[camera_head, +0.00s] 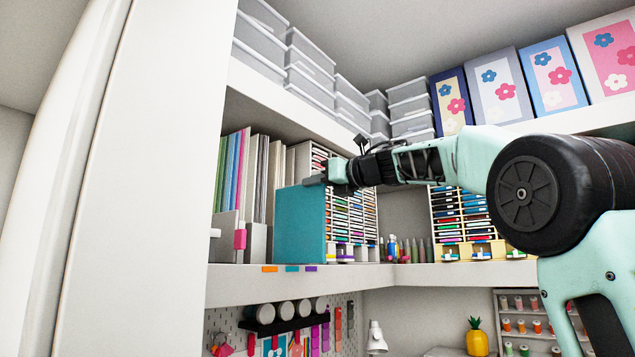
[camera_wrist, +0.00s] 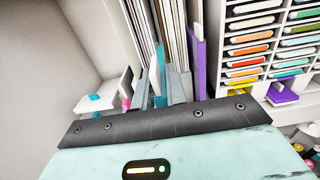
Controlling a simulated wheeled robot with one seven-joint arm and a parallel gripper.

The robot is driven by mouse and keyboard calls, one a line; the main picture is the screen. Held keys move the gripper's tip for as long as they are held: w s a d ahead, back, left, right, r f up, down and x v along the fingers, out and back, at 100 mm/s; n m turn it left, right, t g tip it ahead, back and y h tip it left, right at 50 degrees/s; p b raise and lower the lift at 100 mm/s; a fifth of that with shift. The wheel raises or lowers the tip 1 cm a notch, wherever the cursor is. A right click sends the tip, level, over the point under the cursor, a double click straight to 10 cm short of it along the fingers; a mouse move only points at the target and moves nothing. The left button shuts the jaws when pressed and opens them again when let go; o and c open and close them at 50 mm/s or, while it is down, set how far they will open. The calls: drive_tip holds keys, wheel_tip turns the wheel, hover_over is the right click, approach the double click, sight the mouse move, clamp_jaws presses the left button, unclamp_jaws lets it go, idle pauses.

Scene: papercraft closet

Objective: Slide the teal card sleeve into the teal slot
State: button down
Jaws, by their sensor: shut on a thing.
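The teal card sleeve (camera_head: 300,225) is a large flat upright panel at the front of the middle shelf in the head view. My gripper (camera_head: 318,181) is at its upper edge and shut on it. In the wrist view a thin teal edge (camera_wrist: 159,75) shows between the grey fingers of my gripper (camera_wrist: 162,88). A teal label (camera_head: 292,268) is on the shelf's front edge below the sleeve, between an orange label (camera_head: 270,268) and a purple label (camera_head: 311,268). The teal slot itself cannot be made out; the sleeve covers the shelf behind it.
A purple sleeve (camera_wrist: 197,62) stands right of my fingers in the wrist view. Tall folders (camera_head: 262,180) and a holder with a pink tag (camera_head: 240,239) stand left of the teal sleeve. A rack of coloured pads (camera_head: 350,215) is close on its right. The upper shelf (camera_head: 290,100) runs overhead.

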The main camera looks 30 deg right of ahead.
sight(276, 191)
drive_tip(key=shift+p+x, duration=2.8)
drive_tip(key=shift+x, duration=3.05)
drive_tip(key=c, duration=1.3)
unclamp_jaws()
drive_tip(key=shift+r, duration=0.15)
drive_tip(key=shift+c, duration=0.2)
drive_tip(key=shift+s, duration=0.1)
drive_tip(key=b+v, duration=0.9)
drive_tip(key=v, duration=0.8)
drive_tip(key=shift+s+d, duration=0.1)
